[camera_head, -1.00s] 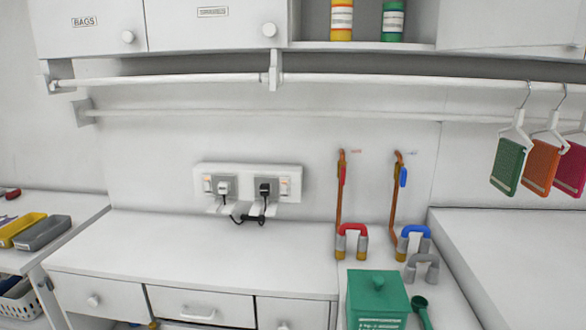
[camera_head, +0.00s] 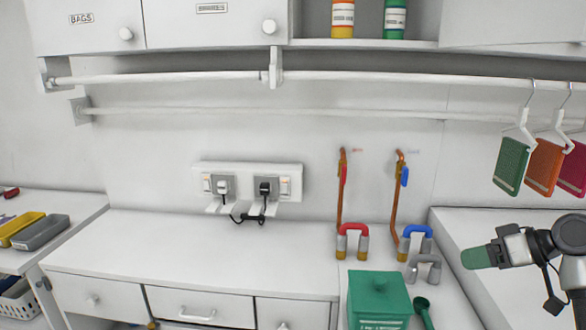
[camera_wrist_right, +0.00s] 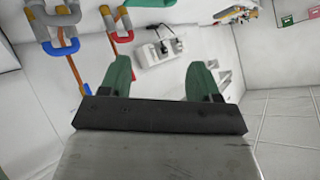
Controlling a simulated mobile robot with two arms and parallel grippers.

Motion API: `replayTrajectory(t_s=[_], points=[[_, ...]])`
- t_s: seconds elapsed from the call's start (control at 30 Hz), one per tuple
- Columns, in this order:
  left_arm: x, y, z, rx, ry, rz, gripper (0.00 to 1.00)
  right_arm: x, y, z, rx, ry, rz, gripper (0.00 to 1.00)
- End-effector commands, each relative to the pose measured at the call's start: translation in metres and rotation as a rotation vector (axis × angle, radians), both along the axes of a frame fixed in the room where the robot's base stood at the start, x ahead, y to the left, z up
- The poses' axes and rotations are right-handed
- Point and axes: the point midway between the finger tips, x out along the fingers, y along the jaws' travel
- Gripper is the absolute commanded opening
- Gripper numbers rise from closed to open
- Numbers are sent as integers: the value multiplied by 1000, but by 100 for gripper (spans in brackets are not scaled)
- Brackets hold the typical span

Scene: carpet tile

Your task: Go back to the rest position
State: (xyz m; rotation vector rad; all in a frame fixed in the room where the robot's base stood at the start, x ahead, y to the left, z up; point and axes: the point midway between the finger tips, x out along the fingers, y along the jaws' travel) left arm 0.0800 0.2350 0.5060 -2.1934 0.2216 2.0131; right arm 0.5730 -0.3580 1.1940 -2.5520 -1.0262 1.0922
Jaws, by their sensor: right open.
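My right gripper (camera_head: 474,257) comes in from the right edge in the head view, with green fingertips pointing left. It is above the right-hand counter, to the right of the grey magnet-shaped piece and below the hanging cards. In the right wrist view its two green fingers (camera_wrist_right: 160,78) are spread apart with nothing between them. My left gripper is not in view.
A green box (camera_head: 379,297) and green scoop (camera_head: 424,312) stand near the red-topped (camera_head: 352,240) and blue-topped (camera_head: 414,240) magnet shapes. Hanging cards (camera_head: 543,166) and a rail (camera_head: 400,84) are above. The middle counter (camera_head: 200,245) is clear.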

Motion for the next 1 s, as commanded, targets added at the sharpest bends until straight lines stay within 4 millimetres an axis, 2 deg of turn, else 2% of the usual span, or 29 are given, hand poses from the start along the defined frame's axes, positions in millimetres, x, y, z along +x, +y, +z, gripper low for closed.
replayTrajectory(t_s=[0.03, 0.1, 0.2, 0.3, 0.4, 0.5, 0.6, 0.8, 1.0], points=[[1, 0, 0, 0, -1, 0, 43, -8, 16, -40, -53, 57, -10, 62], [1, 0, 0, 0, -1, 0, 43, -22, 34, -87, -132, 120, -34, 62], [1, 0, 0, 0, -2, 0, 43, -51, 59, -147, -236, 192, -60, 62], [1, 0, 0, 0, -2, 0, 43, -88, 82, -197, -329, 249, -84, 62], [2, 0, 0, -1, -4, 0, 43, -131, 103, -234, -407, 289, -110, 62], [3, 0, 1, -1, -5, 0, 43, -176, 121, -259, -473, 317, -141, 62], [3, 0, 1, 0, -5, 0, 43, -213, 133, -271, -521, 333, -174, 62], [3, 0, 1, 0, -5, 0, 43, -264, 145, -276, -578, 353, -229, 62], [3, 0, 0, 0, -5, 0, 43, -300, 150, -272, -613, 367, -280, 62]])
